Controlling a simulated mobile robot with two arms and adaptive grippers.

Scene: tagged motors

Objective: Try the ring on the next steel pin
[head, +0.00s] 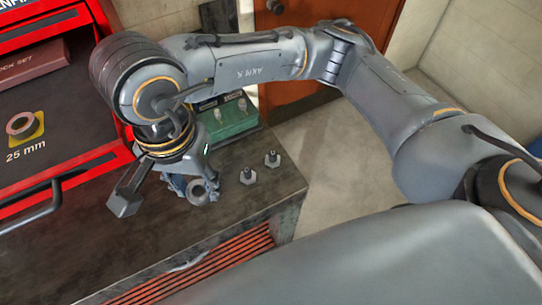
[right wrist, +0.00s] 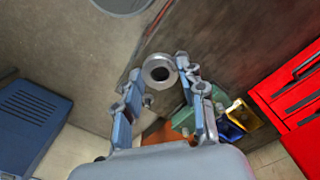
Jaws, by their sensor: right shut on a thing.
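My right gripper (head: 190,190) is low over the dark bench. It is shut on a grey metal ring (head: 198,193), which sits between its fingertips. In the right wrist view, the ring (right wrist: 160,70) shows its round hole between the two blue-grey fingers (right wrist: 158,78). Two short steel pins stand upright on the bench to the right of the ring in the head view: a nearer pin (head: 248,176) and a farther pin (head: 272,159). The ring is apart from both pins. Whether anything lies under the ring is hidden. My left gripper is not in view.
A green case (head: 229,121) with small upright parts stands behind the pins. A red tool cabinet (head: 122,160) with a "25 mm" ring picture (head: 24,127) is at the left. The bench top (head: 225,220) is bare in front; its right edge is close to the pins.

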